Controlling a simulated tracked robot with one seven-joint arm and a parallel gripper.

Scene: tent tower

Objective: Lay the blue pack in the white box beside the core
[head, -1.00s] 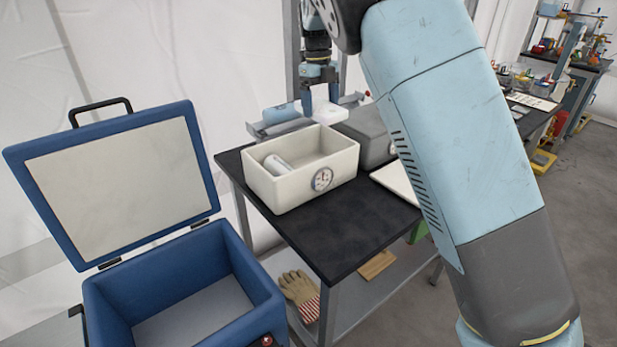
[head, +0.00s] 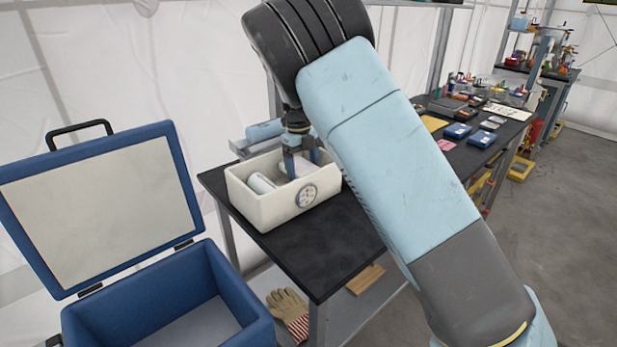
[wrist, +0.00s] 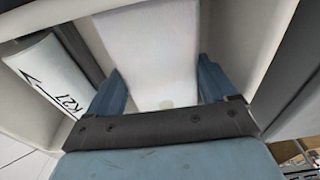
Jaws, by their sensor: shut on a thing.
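The white box (head: 268,212), with a round dial mark on its front, stands open on the dark table. The core, a white cylinder (head: 262,184), lies in its left part; in the wrist view the core (wrist: 48,78) is marked "K27" with an arrow. My gripper (head: 300,165) reaches down inside the box, right of the core. In the wrist view its blue fingers (wrist: 162,88) are shut on a smooth pale pack (wrist: 150,45), which looks nearly white rather than blue. The pack's lower end is hidden, so I cannot tell whether it touches the floor.
An open blue cooler (head: 235,290) stands at the left, lid raised. A grey tray with a light blue roll (head: 265,130) is behind the box. The dark table (head: 325,245) is clear in front. My arm hides the table right of the box.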

